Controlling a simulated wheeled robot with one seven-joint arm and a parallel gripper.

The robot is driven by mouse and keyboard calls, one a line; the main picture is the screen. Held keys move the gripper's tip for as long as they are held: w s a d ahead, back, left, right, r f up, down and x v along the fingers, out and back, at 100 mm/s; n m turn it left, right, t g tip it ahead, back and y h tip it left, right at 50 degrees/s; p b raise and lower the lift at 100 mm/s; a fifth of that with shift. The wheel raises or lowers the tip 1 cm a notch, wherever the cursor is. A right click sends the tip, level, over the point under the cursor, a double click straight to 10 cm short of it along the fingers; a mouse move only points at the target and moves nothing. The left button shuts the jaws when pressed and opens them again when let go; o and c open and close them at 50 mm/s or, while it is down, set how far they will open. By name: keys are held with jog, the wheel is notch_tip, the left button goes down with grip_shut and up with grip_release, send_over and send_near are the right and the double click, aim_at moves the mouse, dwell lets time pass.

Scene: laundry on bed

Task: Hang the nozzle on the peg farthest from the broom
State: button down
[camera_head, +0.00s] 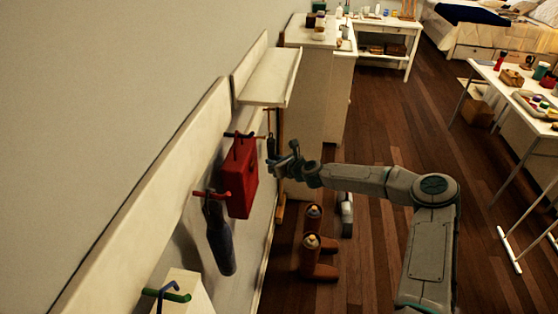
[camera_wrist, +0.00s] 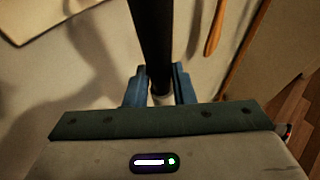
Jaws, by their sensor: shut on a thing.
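My gripper (camera_head: 276,163) is at the wall side of the room, beyond the red bag. In the wrist view its blue fingers (camera_wrist: 160,88) are closed around a long black tube, which looks like the nozzle (camera_wrist: 151,40). The tube has a pale end between the fingers. In the head view it is small and dark (camera_head: 271,146), so whether it touches a peg is unclear. A tan upright piece (camera_head: 280,209), perhaps the broom, stands beyond my gripper.
A white shelf (camera_head: 270,78) juts from the wall above the gripper. A tall cabinet (camera_head: 309,100) stands just beyond. A table (camera_head: 515,90) is at right; the central floor is clear.

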jog(key=a, duration=0.2)
jog(key=a+f+b, duration=0.1)
jog(key=a, duration=0.1)
jog(key=shift+w+a, duration=0.1)
jog(key=shift+a, duration=0.2)
jog(key=shift+w+d, duration=0.1)
jog(key=shift+d, duration=0.05)
jog(key=shift+f, duration=0.1)
dwell(0.6)
jog(key=c, duration=1.1)
grip_release()
jog(key=shift+c, duration=0.2)
